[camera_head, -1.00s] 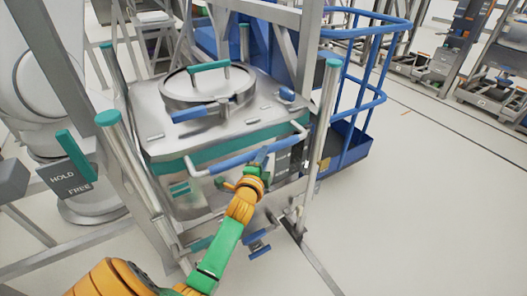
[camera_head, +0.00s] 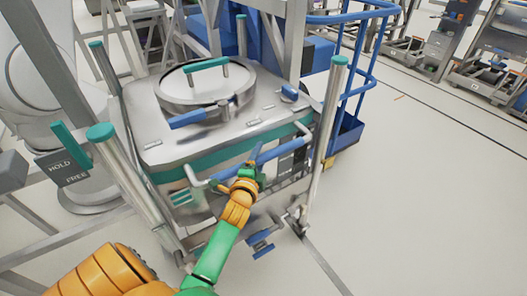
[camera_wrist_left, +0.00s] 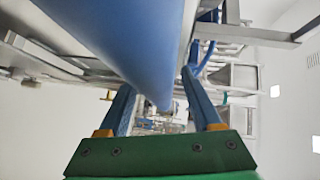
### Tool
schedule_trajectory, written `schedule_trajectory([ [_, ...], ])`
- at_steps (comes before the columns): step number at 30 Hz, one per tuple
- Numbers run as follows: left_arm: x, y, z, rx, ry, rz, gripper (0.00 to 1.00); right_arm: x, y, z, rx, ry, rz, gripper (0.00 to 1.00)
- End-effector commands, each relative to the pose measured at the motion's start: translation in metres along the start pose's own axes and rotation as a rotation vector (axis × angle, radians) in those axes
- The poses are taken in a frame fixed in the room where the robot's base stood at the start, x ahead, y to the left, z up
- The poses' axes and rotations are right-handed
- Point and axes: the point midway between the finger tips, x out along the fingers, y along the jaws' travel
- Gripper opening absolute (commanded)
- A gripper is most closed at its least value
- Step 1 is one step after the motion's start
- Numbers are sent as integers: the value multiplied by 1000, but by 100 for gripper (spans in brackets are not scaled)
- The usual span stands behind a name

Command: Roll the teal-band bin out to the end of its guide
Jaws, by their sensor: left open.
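The teal-band bin (camera_head: 150,120) is a steel box with a round lid and a teal band (camera_head: 170,173) along its upper front. My left gripper (camera_head: 257,157) is at the middle of this bar. In the left wrist view its two blue fingers (camera_wrist_left: 160,85) are spread, with the bar running across the gap. I cannot tell whether the bar lies fully between them. My right gripper is not in view.
A HOLD/FREE plate (camera_head: 65,168) with a teal lever (camera_head: 72,144) is at the left. A blue pedal (camera_head: 261,243) sits low at the bin's front. A blue railed cart (camera_head: 348,130) stands behind the right post (camera_head: 325,130). The floor (camera_head: 430,200) at right is clear.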

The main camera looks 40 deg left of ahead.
Motion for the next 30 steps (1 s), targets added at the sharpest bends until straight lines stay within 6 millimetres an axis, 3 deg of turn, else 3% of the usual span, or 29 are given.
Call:
schedule_trajectory([
  [16,-53,-2,-1,2,1,-1,66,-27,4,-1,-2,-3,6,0],
  [30,-58,-1,-1,2,2,-3,66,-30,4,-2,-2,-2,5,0],
])
